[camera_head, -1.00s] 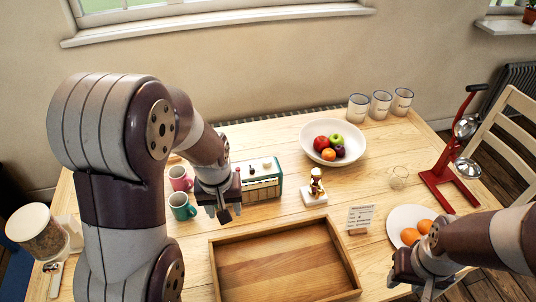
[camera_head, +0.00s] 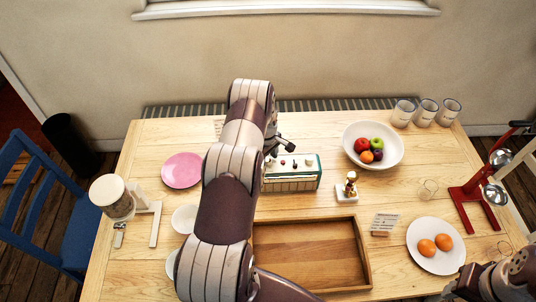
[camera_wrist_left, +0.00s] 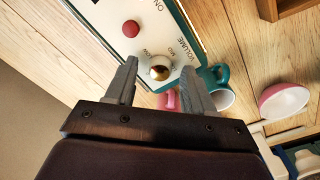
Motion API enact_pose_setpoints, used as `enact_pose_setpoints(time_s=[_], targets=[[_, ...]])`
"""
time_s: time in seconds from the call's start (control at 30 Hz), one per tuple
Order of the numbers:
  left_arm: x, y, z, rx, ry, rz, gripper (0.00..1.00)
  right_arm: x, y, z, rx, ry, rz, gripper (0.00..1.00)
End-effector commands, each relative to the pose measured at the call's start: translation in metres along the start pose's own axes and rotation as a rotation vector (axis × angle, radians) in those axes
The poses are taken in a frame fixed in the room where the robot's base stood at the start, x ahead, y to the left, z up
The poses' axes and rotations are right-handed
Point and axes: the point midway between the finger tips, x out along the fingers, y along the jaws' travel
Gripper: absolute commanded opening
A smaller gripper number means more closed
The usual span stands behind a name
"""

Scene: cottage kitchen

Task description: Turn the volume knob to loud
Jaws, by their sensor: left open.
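The teal radio with a white top (camera_head: 292,184) stands on the table behind the wooden tray. My left gripper (camera_wrist_left: 158,84) is open and empty. Its fingers point at the radio top, one to each side of the knob in this view; I cannot tell whether they touch it. My right gripper (camera_head: 455,291) is at the lower right edge, its fingers unclear.
A figurine on a white base (camera_head: 347,191) stands right of the radio. The tray (camera_head: 365,262) lies in front. A teal mug (camera_wrist_left: 217,88) and a pink mug (camera_wrist_left: 168,101) show near the radio. A fruit bowl (camera_head: 394,151) is behind right, a pink plate (camera_head: 182,170) left.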

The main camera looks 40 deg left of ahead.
Motion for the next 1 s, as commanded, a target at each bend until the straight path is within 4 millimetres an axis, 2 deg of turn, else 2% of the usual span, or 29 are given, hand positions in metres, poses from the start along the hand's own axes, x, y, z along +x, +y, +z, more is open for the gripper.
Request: enact_pose_setpoints(time_s=[0.33,0.37,0.5,1.0], targets=[[0.005,0.0004,0.0001,0.001,0.001,0.001,0.53,-0.0012,0.0,0.0,0.0,0.0,0.0,0.43],[0.005,0.0004,0.0001,0.001,0.001,0.001,0.47,-0.0012,0.0,-0.0001,0.0,0.0,0.0,0.43],[0.0048,0.0004,0.0001,0.001,0.001,0.001,0.01,-0.0012,0.0,-0.0001,0.0,0.0,0.0,0.43],[0.0041,0.0009,-0.0003,0.009,0.001,0.002,0.0,-0.0001,0.0,0.0001,0.0,0.0,0.0,0.43]])
